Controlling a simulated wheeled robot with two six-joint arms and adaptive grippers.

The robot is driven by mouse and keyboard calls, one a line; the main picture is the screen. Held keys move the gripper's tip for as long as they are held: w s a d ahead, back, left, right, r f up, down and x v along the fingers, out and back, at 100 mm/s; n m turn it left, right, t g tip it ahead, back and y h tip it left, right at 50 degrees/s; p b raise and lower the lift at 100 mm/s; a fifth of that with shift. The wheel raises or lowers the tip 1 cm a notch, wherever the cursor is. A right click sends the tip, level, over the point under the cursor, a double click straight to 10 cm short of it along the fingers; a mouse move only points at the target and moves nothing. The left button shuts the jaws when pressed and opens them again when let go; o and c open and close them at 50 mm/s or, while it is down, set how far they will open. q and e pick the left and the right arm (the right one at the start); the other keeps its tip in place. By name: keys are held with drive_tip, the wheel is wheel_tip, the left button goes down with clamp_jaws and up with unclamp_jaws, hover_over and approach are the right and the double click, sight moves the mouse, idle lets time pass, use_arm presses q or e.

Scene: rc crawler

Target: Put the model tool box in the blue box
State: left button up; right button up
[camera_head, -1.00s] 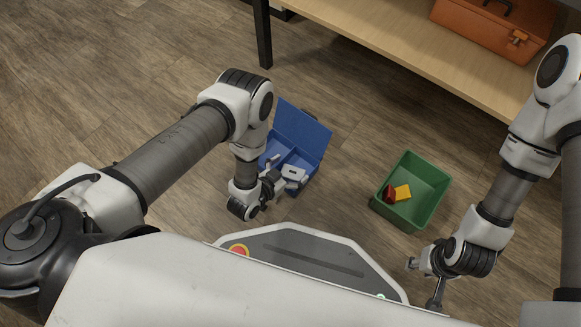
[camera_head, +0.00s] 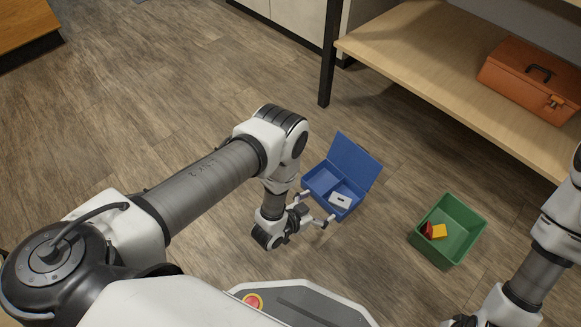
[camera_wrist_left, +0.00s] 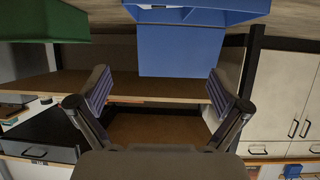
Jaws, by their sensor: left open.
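The blue box (camera_head: 325,181) stands on the floor with its lid raised at the back. A small white block with a dark mark (camera_head: 340,201) lies in its right compartment; I cannot tell for sure whether this is the model tool box. The left compartment looks empty. My left gripper (camera_head: 315,208) is open and empty, just in front of the box's near side. My right gripper is mostly cut off at the bottom edge.
A green bin (camera_head: 465,219) with a red piece (camera_head: 428,230) and a yellow piece (camera_head: 439,231) stands to the right. A large orange toolbox (camera_head: 535,80) sits on the wooden shelf (camera_head: 410,50). The floor at left is clear.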

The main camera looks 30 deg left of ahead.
use_arm(q)
drive_tip(key=s+a+r+n+g+y, duration=0.1)
drive_tip(key=s+a+r+g, duration=0.2)
drive_tip(key=s, duration=0.5)
drive_tip(key=s+a+r+n+g+y, duration=0.2)
drive_tip(key=s+a+g, duration=0.3)
drive_tip(key=s, duration=0.3)
drive_tip(key=s+a+r+n+g+y, duration=0.2)
drive_tip(key=s+a+r+g, duration=0.1)
drive_tip(key=s, duration=0.5)
drive_tip(key=shift+s+a+r+g, duration=0.2)
drive_tip(key=shift+a+r+g, duration=0.2)
drive_tip(key=shift+a+r, duration=0.25)
drive_tip(key=shift+f, duration=0.1)
